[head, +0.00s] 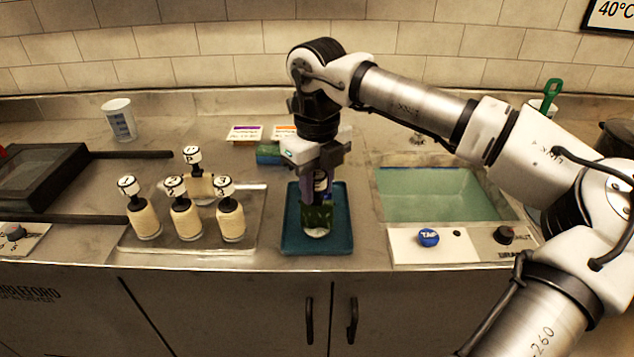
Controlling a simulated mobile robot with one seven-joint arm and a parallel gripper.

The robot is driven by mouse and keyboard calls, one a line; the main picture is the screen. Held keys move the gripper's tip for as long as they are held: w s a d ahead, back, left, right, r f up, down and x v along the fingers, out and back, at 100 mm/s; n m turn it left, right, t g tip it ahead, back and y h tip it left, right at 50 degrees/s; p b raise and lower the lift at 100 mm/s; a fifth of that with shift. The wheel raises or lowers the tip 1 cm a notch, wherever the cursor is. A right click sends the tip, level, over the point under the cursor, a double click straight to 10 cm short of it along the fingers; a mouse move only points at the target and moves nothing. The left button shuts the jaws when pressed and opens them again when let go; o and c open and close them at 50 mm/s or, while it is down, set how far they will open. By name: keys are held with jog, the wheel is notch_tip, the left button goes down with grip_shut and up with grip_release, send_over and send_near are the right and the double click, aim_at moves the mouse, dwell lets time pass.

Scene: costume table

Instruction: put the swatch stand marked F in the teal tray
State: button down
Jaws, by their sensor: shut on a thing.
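The teal tray (291,238) lies on the counter in the middle of the head view. My gripper (318,192) points down over it and is shut on a green-patterned object (317,217) with a pale bottom end. The object is upright within the tray's outline; I cannot tell whether it touches the floor of the tray. Its upper part is largely hidden by my gripper, and I see no letter F on it. Several cream swatch stands with white marked tops, such as the front right one (231,219) and the rear one (200,188), stand at left; their marks are too small to read surely.
A clear tray (250,240) under the cream stands lies left of the teal tray. A white cup (120,119) stands at back left. Small cards (245,133) and a blue-green block (268,154) lie behind.

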jog(key=shift+f+b, duration=0.45)
jog(key=shift+f, duration=0.05)
dwell(0.4)
jog(key=c, duration=0.6)
grip_release()
jog(key=shift+r, duration=0.15)
jog(key=shift+r+p, duration=2.3)
jog(key=shift+r, duration=1.15)
jog(key=shift+f, duration=0.1)
